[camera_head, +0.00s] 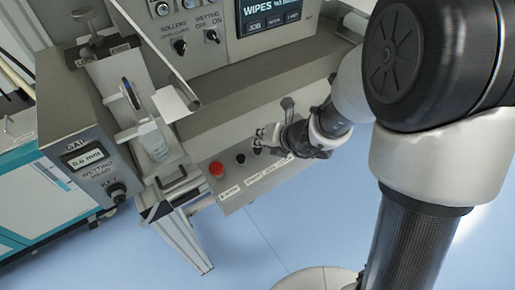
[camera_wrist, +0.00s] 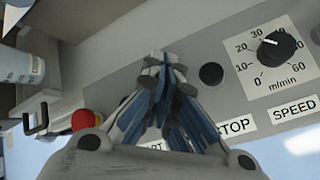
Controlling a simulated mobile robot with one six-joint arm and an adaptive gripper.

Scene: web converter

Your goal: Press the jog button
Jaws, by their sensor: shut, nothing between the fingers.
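My gripper (camera_head: 265,138) is shut and empty in front of the small control panel (camera_head: 232,198) on the machine's front. In the wrist view my closed fingertips (camera_wrist: 163,68) are over the panel, left of a round black button (camera_wrist: 211,73). Part of the panel behind the fingers is hidden. A red button (camera_head: 216,169) is at the panel's left; it also shows in the wrist view (camera_wrist: 83,120). A small black button (camera_head: 241,158) sits between the red button and my gripper. No label reading jog is legible; contact with a button cannot be told.
A speed knob (camera_wrist: 277,48) with a dial is right of the black button, near the STOP label (camera_wrist: 237,126). A wetting head box (camera_head: 90,150) and a white bottle (camera_head: 152,142) stand left of the panel. Blue floor (camera_head: 270,225) is clear below.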

